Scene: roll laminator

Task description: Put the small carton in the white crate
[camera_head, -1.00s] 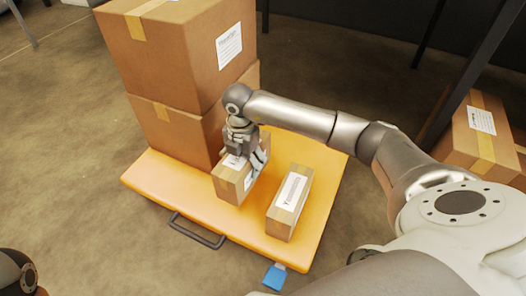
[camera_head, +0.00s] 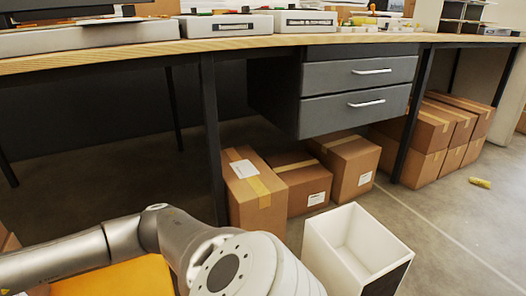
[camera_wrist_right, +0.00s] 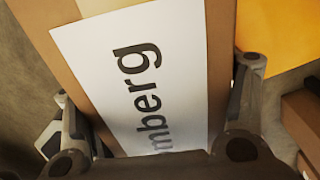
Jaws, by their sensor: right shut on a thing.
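The small carton (camera_wrist_right: 222,50) fills the middle of the right wrist view, brown with a white label bearing large black print. My right gripper (camera_wrist_right: 152,85) is shut on it, one finger on each side. The carton's far end is cut off by the picture edge. The white crate (camera_head: 322,258) stands on the floor at the bottom, right of centre. Its open top faces up and the visible inside looks empty. My left gripper is not in view.
The yellow-orange platform (camera_head: 120,280) is at the bottom left, partly hidden by my arm. Brown boxes (camera_head: 290,186) sit on the floor behind the crate, under a long workbench (camera_head: 120,57) with grey drawers (camera_head: 357,72). Clear floor (camera_head: 455,240) lies right of the crate.

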